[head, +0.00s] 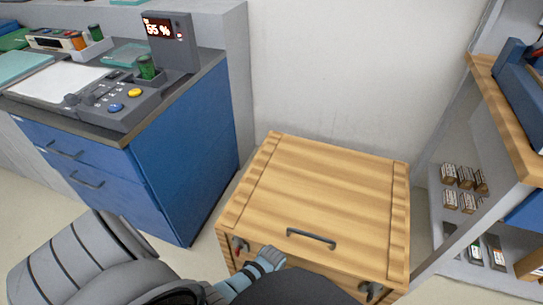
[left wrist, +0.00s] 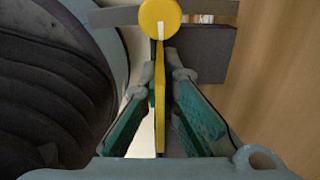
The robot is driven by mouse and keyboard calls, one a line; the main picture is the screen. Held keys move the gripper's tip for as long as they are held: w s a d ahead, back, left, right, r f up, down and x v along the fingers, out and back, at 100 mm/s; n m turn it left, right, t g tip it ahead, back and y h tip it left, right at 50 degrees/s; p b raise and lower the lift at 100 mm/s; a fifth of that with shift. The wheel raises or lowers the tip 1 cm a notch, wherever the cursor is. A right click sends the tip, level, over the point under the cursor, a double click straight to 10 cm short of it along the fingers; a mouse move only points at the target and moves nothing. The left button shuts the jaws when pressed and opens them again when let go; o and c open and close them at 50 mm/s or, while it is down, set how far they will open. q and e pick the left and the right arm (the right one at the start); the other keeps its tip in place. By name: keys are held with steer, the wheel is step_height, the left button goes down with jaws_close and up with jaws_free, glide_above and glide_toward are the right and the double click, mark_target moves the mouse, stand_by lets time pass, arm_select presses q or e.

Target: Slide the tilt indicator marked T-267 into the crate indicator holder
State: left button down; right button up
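The wooden crate (head: 322,185) stands on the floor, lid closed, with a dark handle on top. My left gripper (head: 272,260) is low at the crate's front side; its fingertips are partly hidden. In the left wrist view, my left gripper (left wrist: 170,80) has its teal-padded fingers closed around a thin yellow piece with a round yellow head (left wrist: 160,18), seemingly the tilt indicator seen edge-on. Its T-267 mark cannot be read. A dark grey block (left wrist: 205,52), possibly the indicator holder, lies just beyond the fingertips; whether the indicator is inside it cannot be told. My right gripper is not in view.
A blue cabinet (head: 185,150) with a control console (head: 115,100) and a "55 %" display stands at left. Shelves at right hold several small boxes (head: 465,178). Metal latches (head: 371,290) sit on the crate's front. Wood (left wrist: 270,80) fills the right of the wrist view.

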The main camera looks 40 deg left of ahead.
arm_select(q)
steer(key=shift+p, duration=0.3)
stand_by(0.5)
steer(key=shift+f+b, duration=0.95)
steer(key=shift+f, duration=0.1)
steer(key=c, duration=1.7)
jaws_free()
step_height(320, 180, up, 12)
steer(key=shift+f, duration=0.15)
steer(key=shift+r, duration=0.2)
